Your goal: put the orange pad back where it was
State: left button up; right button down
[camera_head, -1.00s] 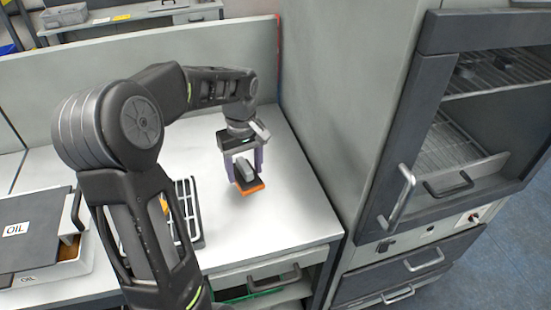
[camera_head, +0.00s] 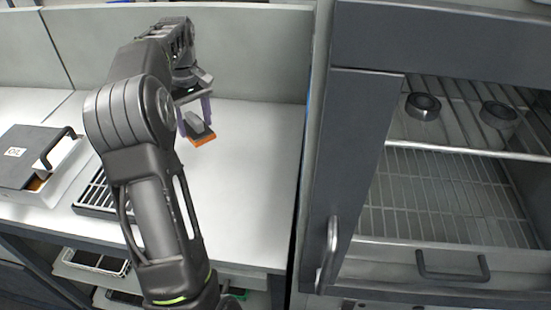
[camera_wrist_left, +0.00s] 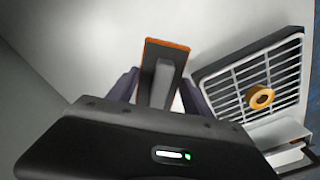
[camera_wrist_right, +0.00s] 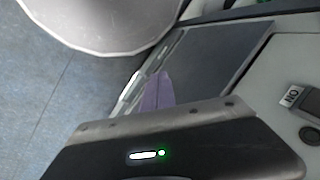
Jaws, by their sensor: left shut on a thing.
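The orange pad (camera_head: 203,140) has a grey handle (camera_head: 194,123). My left gripper (camera_head: 195,115) is shut on that handle and holds the pad over the bare white counter; I cannot tell whether the pad touches it. In the left wrist view the handle (camera_wrist_left: 162,84) stands between the two purple fingers, with the pad's orange edge (camera_wrist_left: 168,43) beyond it. My right gripper (camera_wrist_right: 156,91) shows only in the right wrist view, its purple fingertips together and nothing between them.
A slatted rack (camera_head: 93,199) lies left of my left arm; a yellow ring (camera_wrist_left: 261,97) is on it in the left wrist view. A dark-lidded oil container (camera_head: 28,150) stands further left. An open-fronted cabinet (camera_head: 345,120) borders the right. The counter (camera_head: 250,170) between is clear.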

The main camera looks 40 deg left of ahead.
pick_arm(q)
jog(key=shift+d+r, duration=0.15)
jog(key=shift+r, duration=0.05)
jog(key=shift+d, duration=0.15)
jog(key=shift+s+m, duration=0.2)
jog(key=shift+m, duration=0.1)
jog(key=shift+w, duration=0.1)
